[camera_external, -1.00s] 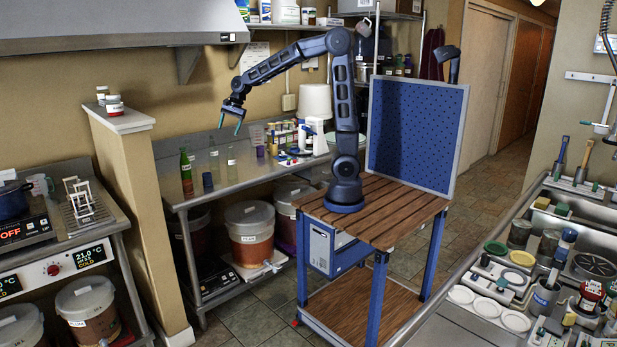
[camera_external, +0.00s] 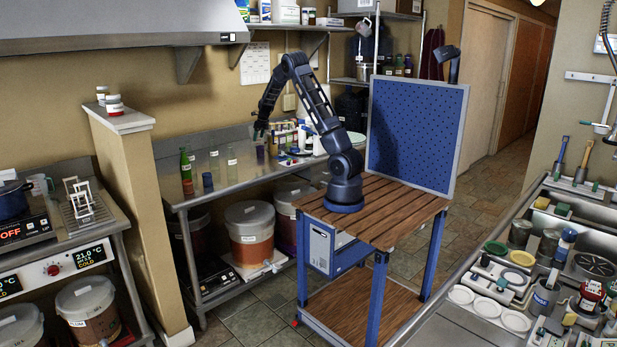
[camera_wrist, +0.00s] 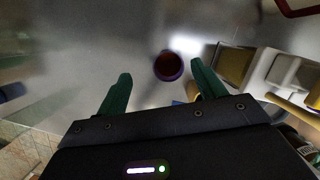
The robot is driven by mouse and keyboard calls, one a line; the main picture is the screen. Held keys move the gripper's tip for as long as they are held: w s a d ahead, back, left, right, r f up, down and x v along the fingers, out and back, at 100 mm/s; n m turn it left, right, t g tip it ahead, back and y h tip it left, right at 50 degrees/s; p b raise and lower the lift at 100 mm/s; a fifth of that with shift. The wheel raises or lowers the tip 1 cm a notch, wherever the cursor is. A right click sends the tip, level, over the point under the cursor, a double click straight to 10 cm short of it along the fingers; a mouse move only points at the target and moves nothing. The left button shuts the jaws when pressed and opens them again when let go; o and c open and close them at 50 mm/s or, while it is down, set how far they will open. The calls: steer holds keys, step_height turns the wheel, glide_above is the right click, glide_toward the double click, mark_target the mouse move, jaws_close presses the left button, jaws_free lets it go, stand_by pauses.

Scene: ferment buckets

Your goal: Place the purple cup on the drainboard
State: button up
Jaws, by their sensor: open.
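The purple cup (camera_external: 260,153) stands upright on the steel counter against the back wall. In the wrist view, the cup (camera_wrist: 168,66) shows from above as a round purple rim with a dark red inside. My gripper (camera_external: 259,134) is just above the cup in the outside view, pointing down. In the wrist view, my gripper (camera_wrist: 160,69) has its green fingers spread apart with nothing held; the cup lies between and ahead of the tips, nearer the right finger. A bare metal surface (camera_external: 432,327), possibly the drainboard, lies beside the sink at the lower right.
Several bottles and containers (camera_external: 284,135) crowd the counter right of the cup. A green bottle (camera_external: 185,166) and clear glasses stand to its left. A blue pegboard panel (camera_external: 417,130) rises beside my base. White plates (camera_external: 487,308) stand by the sink.

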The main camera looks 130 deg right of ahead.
mark_target(259, 150)
steer(key=shift+s+d+f, duration=0.1)
steer(key=shift+s+f, duration=0.15)
steer(key=shift+f, duration=1.2)
steer(key=shift+s+f, duration=0.2)
steer(key=shift+f, duration=1.25)
steer(key=shift+x, duration=2.3)
steer(key=shift+s, duration=0.1)
steer(key=c, duration=1.2)
steer(key=shift+o, duration=0.2)
step_height(259, 150, up, 10)
